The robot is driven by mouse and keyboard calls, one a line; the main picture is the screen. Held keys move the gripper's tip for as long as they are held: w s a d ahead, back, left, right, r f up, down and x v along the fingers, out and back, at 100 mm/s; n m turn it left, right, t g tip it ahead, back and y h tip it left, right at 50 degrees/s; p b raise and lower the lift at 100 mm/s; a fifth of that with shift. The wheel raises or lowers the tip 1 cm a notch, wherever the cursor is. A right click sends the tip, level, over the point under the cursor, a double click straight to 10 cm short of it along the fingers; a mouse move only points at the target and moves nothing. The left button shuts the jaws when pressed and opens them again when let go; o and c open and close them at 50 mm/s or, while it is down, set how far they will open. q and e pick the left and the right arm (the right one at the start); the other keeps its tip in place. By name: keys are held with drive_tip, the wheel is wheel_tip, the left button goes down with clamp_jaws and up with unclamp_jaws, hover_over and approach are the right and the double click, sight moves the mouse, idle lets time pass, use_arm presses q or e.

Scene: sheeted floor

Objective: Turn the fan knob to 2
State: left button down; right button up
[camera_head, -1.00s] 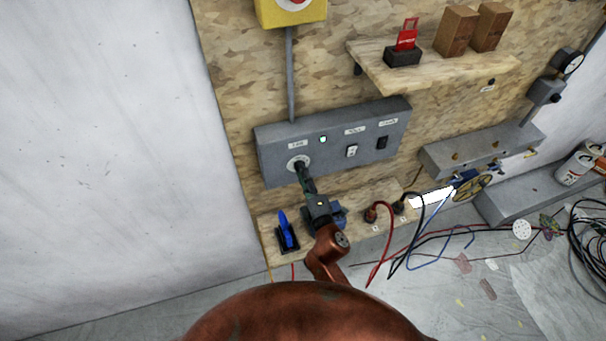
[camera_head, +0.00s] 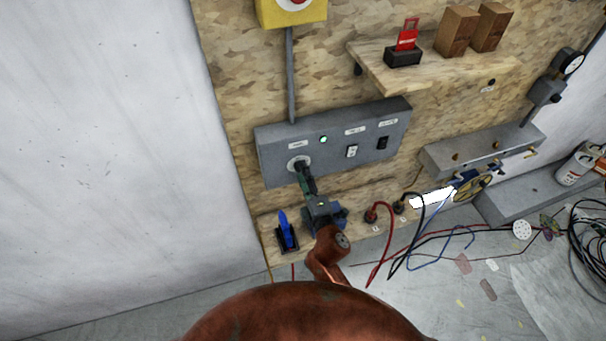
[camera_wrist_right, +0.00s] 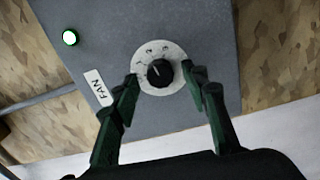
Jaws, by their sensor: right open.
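The fan knob (camera_wrist_right: 159,73) is a black round knob with a white pointer line, on a white round dial plate in the right wrist view. A label reading FAN (camera_wrist_right: 98,88) is beside it. The dial plate (camera_head: 298,163) also shows on the left of the grey control panel (camera_head: 330,145) in the head view, where the gripper partly covers it. My right gripper (camera_wrist_right: 158,80) is open, with its green fingers on either side of the dial. The knob is between the fingertips, apart from them. The dial's numbers are too small to read surely. My left gripper is not in view.
A green lamp (camera_head: 323,139) and two switches are on the panel. A blue-handled item (camera_head: 286,229) stands on the wooden ledge below, left of my arm. Red and black cables (camera_head: 388,215) hang to the right. A shelf (camera_head: 430,68) juts out above.

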drive_tip(key=v, duration=1.2)
